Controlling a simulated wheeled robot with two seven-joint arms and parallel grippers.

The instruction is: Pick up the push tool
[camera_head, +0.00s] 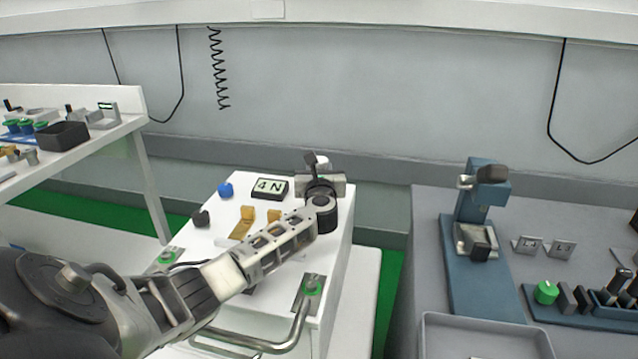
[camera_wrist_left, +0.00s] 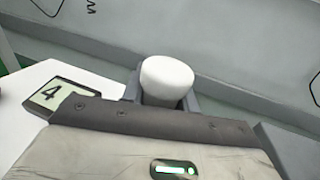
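The task's push tool is most likely the upright piece with a white rounded top (camera_head: 322,161) at the back right corner of the white cart; I cannot be sure. In the left wrist view a white rounded cap (camera_wrist_left: 167,79) stands just beyond my gripper's dark edge, with grey pieces close on both sides. My left gripper (camera_head: 318,182) reaches across the cart to this piece and overlaps it in the head view. My right gripper is in neither view.
A "4 N" display (camera_head: 270,188) stands left of my gripper, also in the left wrist view (camera_wrist_left: 62,95). A blue knob (camera_head: 226,190), black knob (camera_head: 200,218) and tan block (camera_head: 243,222) are on the cart. A metal handle (camera_head: 290,340) runs in front. A blue stand (camera_head: 480,215) is right.

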